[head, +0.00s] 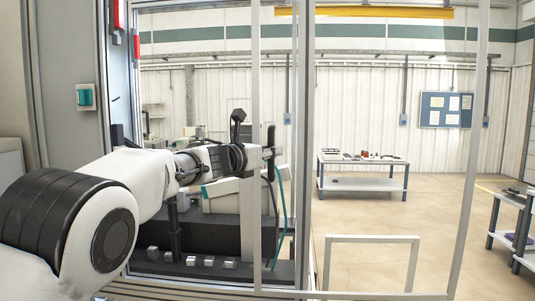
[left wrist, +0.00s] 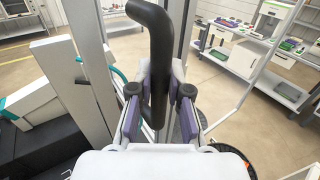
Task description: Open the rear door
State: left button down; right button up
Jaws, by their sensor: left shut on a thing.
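The rear door's black handle (head: 270,136) is upright beside a pale vertical frame bar (head: 257,70) in the head view. My left gripper (head: 268,153) reaches it from the left. In the left wrist view the same dark, bent handle (left wrist: 155,45) stands between the two fingers of my left gripper (left wrist: 160,92), which is shut on it. A metal frame post (left wrist: 92,60) runs just left of the fingers there. How far the door stands from its frame, I cannot tell. My right gripper is in neither view.
A grey post (head: 305,100) stands right of the handle, with a clear framed panel (head: 472,150) beyond. Machine equipment (head: 222,195) and a row of small blocks (head: 190,261) lie below my left arm. A table (head: 361,183) stands far back; open floor lies before it.

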pick_arm(q)
jog(key=c, duration=1.1)
grip_release()
jog(key=shift+a, duration=0.1)
jog(key=v, duration=1.2)
